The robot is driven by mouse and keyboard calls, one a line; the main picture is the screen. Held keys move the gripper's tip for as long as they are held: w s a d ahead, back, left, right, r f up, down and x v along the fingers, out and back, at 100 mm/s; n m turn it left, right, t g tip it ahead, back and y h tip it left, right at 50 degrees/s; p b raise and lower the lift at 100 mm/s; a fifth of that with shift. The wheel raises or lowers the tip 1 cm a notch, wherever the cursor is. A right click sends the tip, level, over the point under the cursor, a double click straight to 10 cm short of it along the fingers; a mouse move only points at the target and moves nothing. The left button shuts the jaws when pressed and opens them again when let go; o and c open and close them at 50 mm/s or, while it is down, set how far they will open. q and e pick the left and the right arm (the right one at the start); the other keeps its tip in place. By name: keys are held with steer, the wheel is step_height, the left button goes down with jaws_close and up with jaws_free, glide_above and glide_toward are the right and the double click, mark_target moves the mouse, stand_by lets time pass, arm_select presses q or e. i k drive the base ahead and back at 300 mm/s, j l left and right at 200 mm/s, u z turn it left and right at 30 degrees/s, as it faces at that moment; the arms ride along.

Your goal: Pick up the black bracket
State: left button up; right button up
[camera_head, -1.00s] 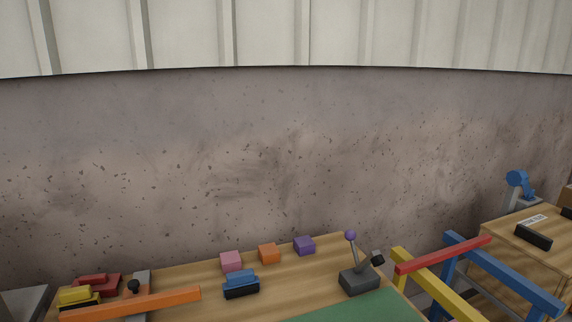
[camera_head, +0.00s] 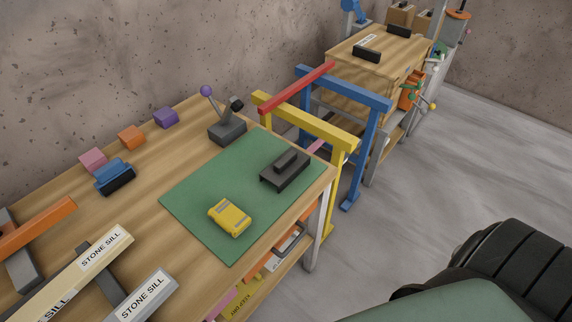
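A black bracket-like piece (camera_head: 285,172), a flat dark base with a raised block on top, lies on the green mat (camera_head: 190,205) near its right corner. The mat is on the wooden workbench (camera_head: 150,205). Neither of my grippers shows in the head view, so nothing is seen touching the piece.
A yellow device (camera_head: 230,217) lies on the same mat. A grey stand with a purple-knobbed lever (camera_head: 227,130) is behind it. Yellow (camera_head: 310,125) and blue (camera_head: 345,88) trestles stand beyond the bench. Stone sill pieces (camera_head: 85,275) lie front left.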

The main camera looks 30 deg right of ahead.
mark_target(284, 170)
steer(key=u, duration=0.25)
steer(key=l+u, duration=0.4)
steer(key=l, duration=0.15)
steer(key=l+u, duration=0.4)
steer(key=l, duration=0.2)
